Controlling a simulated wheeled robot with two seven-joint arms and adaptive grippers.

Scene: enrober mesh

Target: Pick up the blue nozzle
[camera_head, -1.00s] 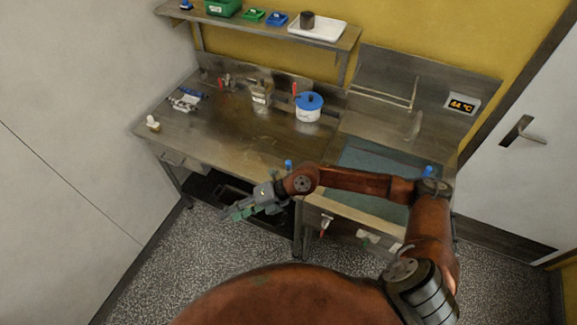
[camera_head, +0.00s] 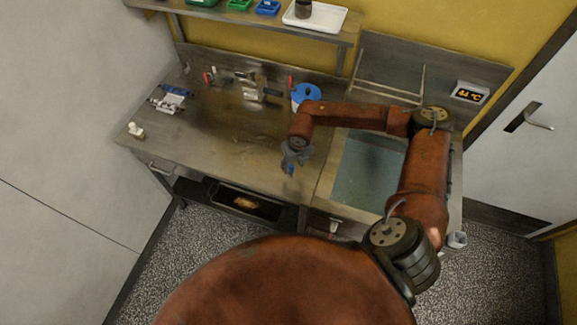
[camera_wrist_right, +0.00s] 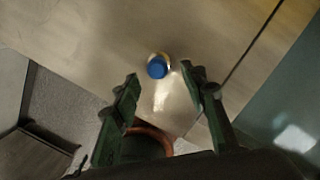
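The blue nozzle (camera_wrist_right: 157,67) shows in the right wrist view as a round blue top with a pale, shiny part around its base, on the steel worktop. In the head view it is a small blue spot (camera_head: 289,169) near the worktop's front edge, partly hidden by the gripper. My right gripper (camera_wrist_right: 160,76) is open and empty. It points down at the worktop, with the nozzle just beyond and between its fingertips in the wrist view. I cannot tell the height gap. My left gripper is not in view.
The steel worktop (camera_head: 220,130) carries a blue-lidded pot (camera_head: 306,92) behind my right arm, metal fittings at the back and a small white bottle (camera_head: 136,130) at the left. A teal panel (camera_head: 368,172) lies to the right. The worktop left of the gripper is clear.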

